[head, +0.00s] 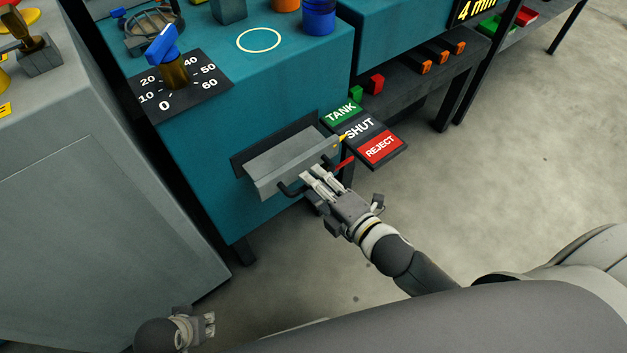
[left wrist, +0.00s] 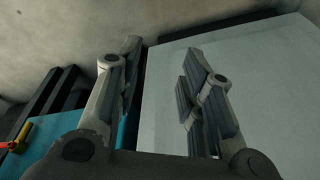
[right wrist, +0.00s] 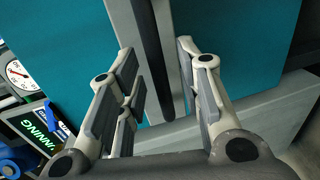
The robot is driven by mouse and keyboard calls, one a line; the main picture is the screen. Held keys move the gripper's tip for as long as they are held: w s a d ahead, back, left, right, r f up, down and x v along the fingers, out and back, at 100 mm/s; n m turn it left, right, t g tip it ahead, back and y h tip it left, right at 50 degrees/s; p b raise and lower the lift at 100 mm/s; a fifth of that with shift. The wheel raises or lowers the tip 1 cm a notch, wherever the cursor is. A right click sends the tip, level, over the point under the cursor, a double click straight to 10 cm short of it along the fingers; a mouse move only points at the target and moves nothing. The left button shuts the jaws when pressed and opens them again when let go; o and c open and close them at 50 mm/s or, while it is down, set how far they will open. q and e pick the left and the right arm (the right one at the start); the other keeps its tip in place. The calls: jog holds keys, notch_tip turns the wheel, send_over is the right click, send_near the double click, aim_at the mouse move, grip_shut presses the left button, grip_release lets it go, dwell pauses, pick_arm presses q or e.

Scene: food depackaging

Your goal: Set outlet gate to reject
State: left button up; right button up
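The outlet gate (head: 292,158) is a grey sliding block on the front of the teal machine. A dark bar handle (head: 288,190) runs along its front. Beside it a label plate reads TANK, SHUT (head: 359,128) and REJECT (head: 381,148). A small yellow pointer (head: 340,140) on the gate's right end lies near SHUT. My right gripper (head: 313,172) is at the handle. In the right wrist view its open fingers stand either side of the dark bar (right wrist: 151,50); contact is unclear. My left gripper (head: 210,324) is open and empty, low at the left.
A blue-handled dial (head: 162,45) and a blue cup (head: 319,17) are on the machine top. A grey cabinet (head: 90,200) stands at the left. A dark shelf with red, green and orange blocks (head: 375,83) lies behind the label plate. The floor at right is clear.

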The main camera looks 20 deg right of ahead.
jog(key=shift+w+a+f, duration=0.15)
jog(key=shift+w+a, duration=0.05)
jog(key=shift+w, duration=0.35)
jog(key=shift+c, duration=0.2)
grip_shut()
